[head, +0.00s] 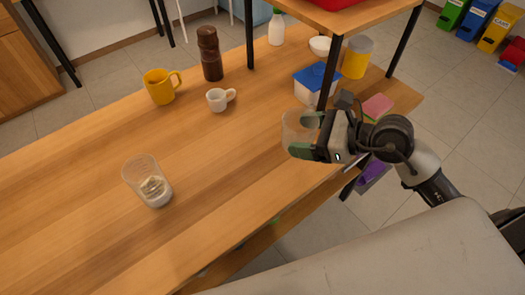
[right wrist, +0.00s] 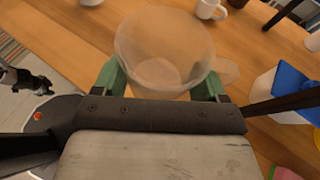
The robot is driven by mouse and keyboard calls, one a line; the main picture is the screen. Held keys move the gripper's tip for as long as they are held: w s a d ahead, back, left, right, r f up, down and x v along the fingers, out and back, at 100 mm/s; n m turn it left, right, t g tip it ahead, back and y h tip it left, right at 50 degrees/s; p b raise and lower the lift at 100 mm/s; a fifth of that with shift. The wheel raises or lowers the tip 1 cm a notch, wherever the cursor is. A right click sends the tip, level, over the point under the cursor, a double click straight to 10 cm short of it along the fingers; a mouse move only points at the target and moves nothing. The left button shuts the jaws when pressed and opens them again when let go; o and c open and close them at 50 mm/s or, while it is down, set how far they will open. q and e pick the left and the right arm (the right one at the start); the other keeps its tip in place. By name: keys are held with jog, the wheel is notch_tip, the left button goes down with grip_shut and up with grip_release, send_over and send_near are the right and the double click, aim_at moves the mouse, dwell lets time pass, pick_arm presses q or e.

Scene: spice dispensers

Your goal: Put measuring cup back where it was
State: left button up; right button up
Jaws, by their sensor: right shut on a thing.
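The clear, empty measuring cup (head: 297,126) is held in my right gripper (head: 303,134), above the right part of the wooden table. In the right wrist view the cup (right wrist: 165,50) sits between the two green fingers of the right gripper (right wrist: 163,82), its handle pointing right. My left gripper (right wrist: 38,86) shows small at the left edge of the right wrist view, over the floor; I cannot tell whether it is open. A clear glass (head: 148,182) with some white content stands on the table at the left.
A yellow mug (head: 161,87), a small white cup (head: 220,99) and a brown grinder (head: 209,54) stand at the back. A raised shelf (head: 352,20), a blue-lidded box (head: 310,88) and a yellow canister (head: 357,57) are near the right end. The table's middle is clear.

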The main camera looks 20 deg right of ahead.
jog(key=shift+w+f, duration=0.25)
jog(key=shift+f, duration=0.05)
send_over(267, 145)
notch_tip(267, 145, down, 6)
jog(key=shift+d+f+p, duration=0.1)
jog(key=shift+f+p, duration=0.05)
jog(key=shift+p, duration=0.15)
jog(key=shift+w+f, duration=0.1)
jog(key=shift+f, duration=2.05)
pick_arm(q)
jog(key=shift+w+d, duration=0.25)
jog(key=shift+d, duration=0.25)
pick_arm(e)
jog(key=shift+f+b, duration=0.15)
jog(key=shift+b, duration=0.15)
jog(key=o, duration=1)
pick_arm(q)
jog(key=shift+f, duration=0.15)
